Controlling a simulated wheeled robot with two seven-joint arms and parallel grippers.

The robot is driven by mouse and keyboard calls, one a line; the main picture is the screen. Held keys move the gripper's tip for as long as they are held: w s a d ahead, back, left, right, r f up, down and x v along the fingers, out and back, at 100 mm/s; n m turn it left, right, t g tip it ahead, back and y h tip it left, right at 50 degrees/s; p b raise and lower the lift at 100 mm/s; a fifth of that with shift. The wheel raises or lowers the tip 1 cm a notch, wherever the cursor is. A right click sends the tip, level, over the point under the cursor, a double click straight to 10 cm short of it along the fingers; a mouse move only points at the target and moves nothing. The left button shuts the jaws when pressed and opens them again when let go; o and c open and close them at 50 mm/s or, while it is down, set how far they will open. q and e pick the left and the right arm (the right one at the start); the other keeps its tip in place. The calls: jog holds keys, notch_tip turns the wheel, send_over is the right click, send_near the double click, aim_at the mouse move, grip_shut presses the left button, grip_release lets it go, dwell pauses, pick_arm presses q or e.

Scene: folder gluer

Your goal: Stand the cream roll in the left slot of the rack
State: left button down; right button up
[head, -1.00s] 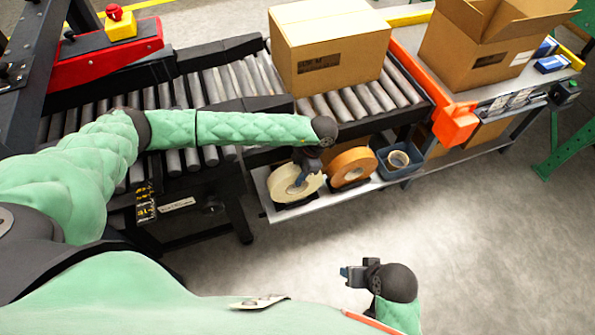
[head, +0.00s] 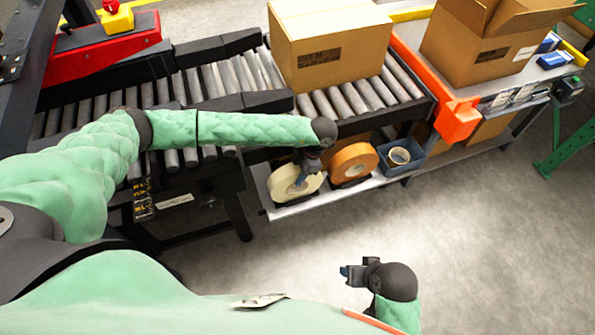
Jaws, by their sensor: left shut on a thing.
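The cream roll (head: 284,191) stands on edge at the left of the low rack shelf (head: 312,203), over a dark holder that is mostly hidden under it. I cannot tell whether it is fully seated in that left slot. My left gripper (head: 299,184) reaches down from above and is shut on the cream roll near its core. The orange roll (head: 353,160) stands in a dark holder just to the right. My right gripper (head: 352,272) is over the bare floor, away from the rack; its finger gap is unclear.
A blue bin (head: 402,158) with a small roll stands right of the orange roll. The roller conveyor (head: 205,95) with a cardboard box (head: 330,45) runs above and behind the shelf. An orange guard (head: 455,118) marks its right end. The floor in front is clear.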

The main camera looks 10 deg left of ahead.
pick_arm(q)
jog(key=c, duration=0.8)
grip_release()
jog(key=shift+o, duration=0.6)
jog(key=shift+f, duration=0.15)
jog(key=shift+b+v, duration=0.45)
jog(key=shift+v, duration=3.5)
jog(key=shift+d, duration=0.1)
